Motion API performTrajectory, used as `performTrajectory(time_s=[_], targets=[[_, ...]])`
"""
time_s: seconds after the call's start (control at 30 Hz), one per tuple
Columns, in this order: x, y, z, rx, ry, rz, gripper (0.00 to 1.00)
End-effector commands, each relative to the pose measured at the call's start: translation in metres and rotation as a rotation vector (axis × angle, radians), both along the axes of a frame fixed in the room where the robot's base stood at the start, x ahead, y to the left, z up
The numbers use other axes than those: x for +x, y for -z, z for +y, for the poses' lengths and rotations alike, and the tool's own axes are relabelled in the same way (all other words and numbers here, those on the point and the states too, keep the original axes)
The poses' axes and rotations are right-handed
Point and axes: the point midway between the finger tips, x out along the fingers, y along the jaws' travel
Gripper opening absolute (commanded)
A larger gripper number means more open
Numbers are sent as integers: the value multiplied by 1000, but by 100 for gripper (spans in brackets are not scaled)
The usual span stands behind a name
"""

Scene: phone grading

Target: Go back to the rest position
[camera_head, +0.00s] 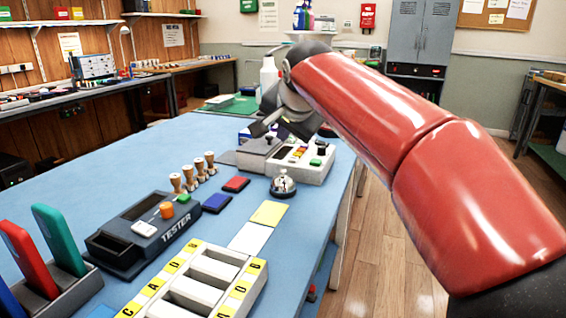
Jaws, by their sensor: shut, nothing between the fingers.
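My gripper (258,130) is at the end of my red arm, over the far right part of the blue table (100,171). It is beside and above a white device with coloured buttons (312,162). Its fingers are small and partly dark in the picture, and they hold nothing that I can see. My arm reaches in from the right edge and hides part of the room behind.
A silver bell (283,184), several wooden stamps (190,180), ink pads (217,203), a grey tester (130,238), a lettered sorting tray (250,290) and upright phones (27,255) crowd the near table. Open floor (380,265) lies right of the table.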

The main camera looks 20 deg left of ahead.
Motion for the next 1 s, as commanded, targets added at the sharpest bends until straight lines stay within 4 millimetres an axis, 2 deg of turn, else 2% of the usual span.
performTrajectory(time_s=[0.47, 0.57, 0.67, 0.77, 0.8, 0.9, 1.0], targets=[[0, 1, 0, 0, 0, 0, 0], [-2, 2, -10, -13, 3, -1, 0], [-11, 6, -45, -59, 5, -5, 0], [-32, 19, -103, -140, 5, -3, 0], [-45, 27, -130, -180, 3, -1, 0], [-83, 54, -192, -272, -5, 15, 0], [-128, 88, -244, -354, -19, 43, 0]])
